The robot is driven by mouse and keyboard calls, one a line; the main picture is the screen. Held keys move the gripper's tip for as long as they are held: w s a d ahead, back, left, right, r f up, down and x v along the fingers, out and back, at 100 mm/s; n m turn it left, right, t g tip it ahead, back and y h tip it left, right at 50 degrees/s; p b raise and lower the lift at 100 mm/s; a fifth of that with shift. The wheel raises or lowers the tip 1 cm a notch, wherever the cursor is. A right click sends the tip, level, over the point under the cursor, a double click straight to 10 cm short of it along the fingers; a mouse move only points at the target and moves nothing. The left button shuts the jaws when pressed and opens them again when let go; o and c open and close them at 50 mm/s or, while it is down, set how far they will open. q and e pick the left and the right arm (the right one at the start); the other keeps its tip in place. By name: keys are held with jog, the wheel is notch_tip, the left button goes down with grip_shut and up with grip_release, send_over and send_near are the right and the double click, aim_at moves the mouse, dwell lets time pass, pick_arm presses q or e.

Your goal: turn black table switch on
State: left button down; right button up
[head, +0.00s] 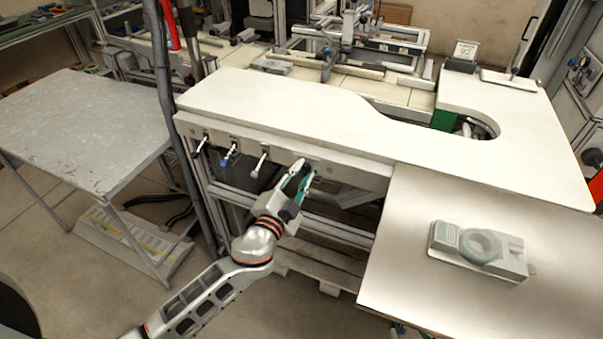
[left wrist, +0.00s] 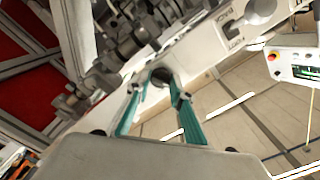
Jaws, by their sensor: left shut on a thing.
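A row of lever switches sits along the front edge of the white worktable (head: 290,105). Levers with a dark (head: 200,147), a blue-tipped (head: 226,158) and a pale knob (head: 259,165) show left of my left gripper (head: 308,172). That gripper is at the same edge, further right. In the left wrist view, its teal fingers (left wrist: 163,84) are closed around a dark round knob (left wrist: 161,74). The gripper hides this knob in the head view. A small plate with printed lettering (left wrist: 226,43) is beside a pale knob (left wrist: 260,11). My right gripper is not seen.
A lower tabletop at the right holds a pale device with a green-grey ring (head: 480,246). Fixtures and rails (head: 345,45) stand behind the worktable.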

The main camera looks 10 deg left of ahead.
pick_arm(q)
jog(key=m+p, duration=0.1)
jog(key=m, duration=0.5)
jog(key=m+p, duration=0.1)
jog(key=m, duration=0.5)
jog(key=shift+f+m, duration=0.1)
jog(key=shift+m, duration=0.2)
dwell(0.4)
jog(key=c, duration=1.8)
grip_release()
jog(key=shift+o, duration=0.2)
jog(key=shift+s, duration=0.3)
jog(key=s+a, duration=0.2)
jog(key=s, duration=0.9)
jog(key=shift+a, duration=0.15)
jog(key=shift+s, duration=0.1)
